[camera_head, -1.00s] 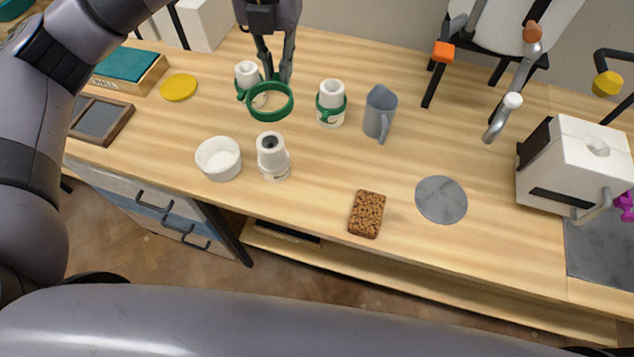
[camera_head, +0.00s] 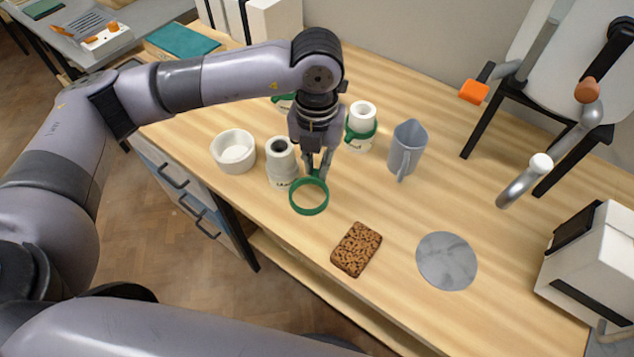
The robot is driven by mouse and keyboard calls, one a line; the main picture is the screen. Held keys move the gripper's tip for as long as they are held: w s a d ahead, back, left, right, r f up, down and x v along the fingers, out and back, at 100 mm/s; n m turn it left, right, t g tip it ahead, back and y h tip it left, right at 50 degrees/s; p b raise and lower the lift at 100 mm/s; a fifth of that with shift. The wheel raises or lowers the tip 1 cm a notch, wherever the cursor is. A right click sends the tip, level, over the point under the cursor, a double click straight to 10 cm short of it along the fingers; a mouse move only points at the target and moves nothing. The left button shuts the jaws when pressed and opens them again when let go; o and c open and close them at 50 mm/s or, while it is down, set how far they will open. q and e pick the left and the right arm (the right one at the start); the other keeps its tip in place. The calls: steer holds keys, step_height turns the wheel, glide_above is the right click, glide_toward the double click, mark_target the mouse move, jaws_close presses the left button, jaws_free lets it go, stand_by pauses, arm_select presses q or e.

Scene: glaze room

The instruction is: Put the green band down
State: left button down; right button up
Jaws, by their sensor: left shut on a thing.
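My left gripper (camera_head: 318,172) is shut on the green band (camera_head: 309,211), a ring held by its far edge. The band is in front of the white bottle-like piece with the dark opening (camera_head: 283,165) and behind and left of the brown speckled block. I cannot tell whether the band touches the table (camera_head: 270,212). A second white piece (camera_head: 362,113) with a green band around it stands behind and right of my left gripper. More green shows behind my arm, mostly hidden. My right gripper is not in view.
A white bowl (camera_head: 234,151) stands left of the gripper. A grey jug (camera_head: 407,150) stands to the right. The brown speckled block (camera_head: 356,249) and a grey round slab (camera_head: 446,261) lie near the front edge. A white machine (camera_head: 598,265) is at far right.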

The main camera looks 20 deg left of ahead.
mark_target(317, 194)
arm_select(q)
step_height(317, 194, down, 3)
steer(key=shift+f, duration=0.3)
step_height(317, 194, down, 3)
steer(key=shift+f, duration=0.45)
steer(key=c, duration=1.8)
jaws_free()
steer(key=shift+o, duration=1)
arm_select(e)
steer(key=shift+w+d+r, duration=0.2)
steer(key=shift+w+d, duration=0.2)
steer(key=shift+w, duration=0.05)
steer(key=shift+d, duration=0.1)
